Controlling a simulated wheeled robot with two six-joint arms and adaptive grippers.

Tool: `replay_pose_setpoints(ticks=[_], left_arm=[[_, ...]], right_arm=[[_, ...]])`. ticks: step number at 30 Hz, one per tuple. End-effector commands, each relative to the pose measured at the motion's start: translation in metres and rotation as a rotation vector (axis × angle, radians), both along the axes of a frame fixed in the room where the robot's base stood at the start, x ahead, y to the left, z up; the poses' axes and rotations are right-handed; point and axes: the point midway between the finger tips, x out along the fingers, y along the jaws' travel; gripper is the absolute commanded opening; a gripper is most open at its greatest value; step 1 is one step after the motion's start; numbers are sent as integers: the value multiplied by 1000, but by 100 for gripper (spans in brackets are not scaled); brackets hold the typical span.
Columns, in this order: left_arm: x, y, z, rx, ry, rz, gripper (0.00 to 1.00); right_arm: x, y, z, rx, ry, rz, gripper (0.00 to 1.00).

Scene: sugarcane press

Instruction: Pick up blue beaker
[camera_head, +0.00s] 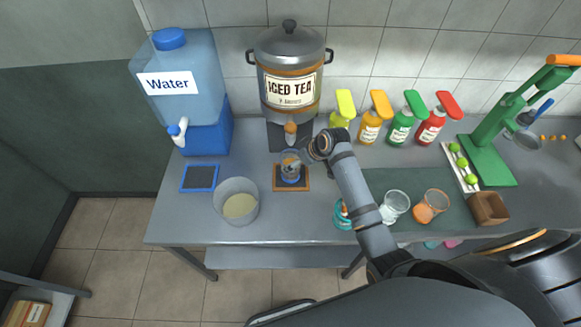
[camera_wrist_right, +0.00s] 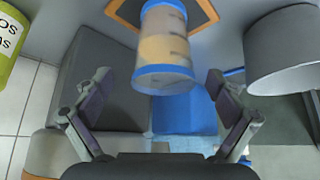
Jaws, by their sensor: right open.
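A clear beaker with blue bands and amber showing through it (camera_wrist_right: 163,45) is in front of my right gripper (camera_wrist_right: 158,85) in the right wrist view. The gripper's two fingers are spread apart on either side of the beaker's lower end, with gaps. In the head view a clear beaker (camera_head: 291,165) stands on the orange-edged mat (camera_head: 279,187) below the iced tea tap, close to my right wrist. A teal-blue vessel (camera_head: 341,216) is partly hidden behind my right arm. My left gripper is not in view.
A grey pot (camera_head: 237,203) stands left of the mat. The iced tea dispenser (camera_head: 290,60) and water dispenser (camera_head: 180,80) stand behind. A clear beaker (camera_head: 395,206) and an orange beaker (camera_head: 431,205) are right of my arm. A green press (camera_head: 500,140) stands far right.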

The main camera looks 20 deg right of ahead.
Motion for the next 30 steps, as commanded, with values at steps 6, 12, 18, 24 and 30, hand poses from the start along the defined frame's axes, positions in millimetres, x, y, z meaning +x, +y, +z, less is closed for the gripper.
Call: replay_pose_setpoints(ticks=[6, 12, 18, 24, 30], left_arm=[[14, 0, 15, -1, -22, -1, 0], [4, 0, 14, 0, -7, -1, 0], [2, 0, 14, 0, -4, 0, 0], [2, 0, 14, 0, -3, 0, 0], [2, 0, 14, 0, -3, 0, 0]], right_arm=[[17, 14, -25, 1, 3, 0, 95], [23, 17, -38, 0, 1, 1, 95], [23, 17, -38, 0, 1, 1, 88], [23, 17, -38, 1, 2, 0, 61], [23, 17, -38, 1, 2, 0, 34]])
